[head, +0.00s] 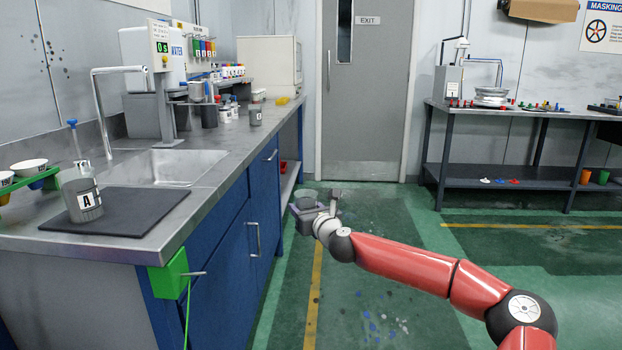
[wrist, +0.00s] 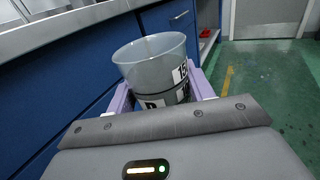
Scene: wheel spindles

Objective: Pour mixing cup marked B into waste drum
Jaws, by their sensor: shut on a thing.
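My gripper (head: 309,211) is shut on a grey translucent mixing cup (wrist: 155,68) and holds it upright in front of the blue cabinets, over the floor. In the wrist view the lilac fingers (wrist: 160,100) sit on either side of the cup. The cup looks empty near the rim; its lower contents cannot be told. Its label is partly hidden by the gripper, so I cannot read the letter surely. The cup also shows small in the head view (head: 307,196). Another cup marked A (head: 83,195) stands on the dark mat. I see no waste drum.
The steel counter (head: 215,178) with a sink (head: 160,167) runs along the left above blue cabinets (head: 240,235). Another cup (head: 256,115) stands farther back on it. A green box (head: 168,273) juts from the counter's near corner. The green floor ahead is clear towards the grey door (head: 367,110).

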